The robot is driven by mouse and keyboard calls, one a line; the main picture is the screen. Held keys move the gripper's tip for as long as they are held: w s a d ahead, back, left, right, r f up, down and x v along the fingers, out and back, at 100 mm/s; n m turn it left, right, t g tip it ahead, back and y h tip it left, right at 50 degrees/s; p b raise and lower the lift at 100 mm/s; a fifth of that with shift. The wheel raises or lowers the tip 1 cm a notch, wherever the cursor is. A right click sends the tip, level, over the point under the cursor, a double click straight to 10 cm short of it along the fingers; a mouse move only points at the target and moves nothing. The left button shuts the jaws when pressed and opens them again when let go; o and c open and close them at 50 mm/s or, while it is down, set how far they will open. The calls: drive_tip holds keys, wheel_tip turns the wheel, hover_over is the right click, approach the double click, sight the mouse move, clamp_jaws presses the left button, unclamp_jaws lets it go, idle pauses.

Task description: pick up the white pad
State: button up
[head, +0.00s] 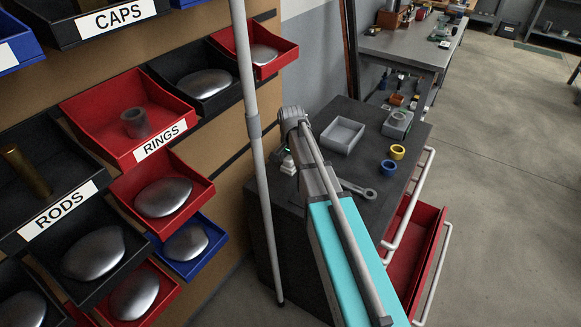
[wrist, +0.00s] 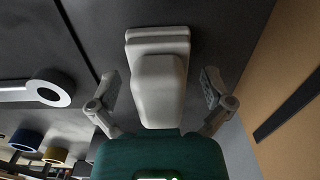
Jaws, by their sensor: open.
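The white pad (wrist: 158,85) is a pale stepped block in the wrist view, with a flat wider base and a narrower raised part. It lies on the dark cabinet top (head: 330,104), and shows small and partly hidden in the head view (head: 288,168) beside my arm. My gripper (wrist: 159,78) is open, with one finger on each side of the pad. Gaps show between both fingers and the pad. In the head view the fingers are mostly hidden by my arm.
A grey tray (head: 343,136), a grey device (head: 397,123), yellow (head: 397,152) and blue (head: 389,167) rings and a wrench (head: 358,190) lie on the cabinet. A red drawer (head: 412,250) stands open. A grey pole (head: 256,165) and wall bins (head: 128,120) are to the left.

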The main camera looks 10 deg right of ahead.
idle(0.6)
drive_tip(key=c, duration=1.2)
drive_tip(key=shift+r+p, duration=0.2)
drive_tip(key=shift+p, duration=0.1)
drive_tip(key=shift+r+p, duration=0.8)
drive_tip(key=s+r+p, duration=0.1)
drive_tip(key=r+p, duration=0.1)
drive_tip(key=s+r+p, duration=0.2)
drive_tip(key=r+p, duration=0.1)
drive_tip(key=s+r+p, duration=0.2)
drive_tip(key=shift+s+r, duration=0.1)
drive_tip(key=shift+r, duration=0.15)
drive_tip(key=shift+c, duration=0.2)
drive_tip(key=s+r+p, duration=0.3)
drive_tip(key=s+p, duration=0.1)
drive_tip(key=s, duration=0.4)
drive_tip(key=shift+s+r, duration=0.2)
drive_tip(key=shift+s, duration=0.2)
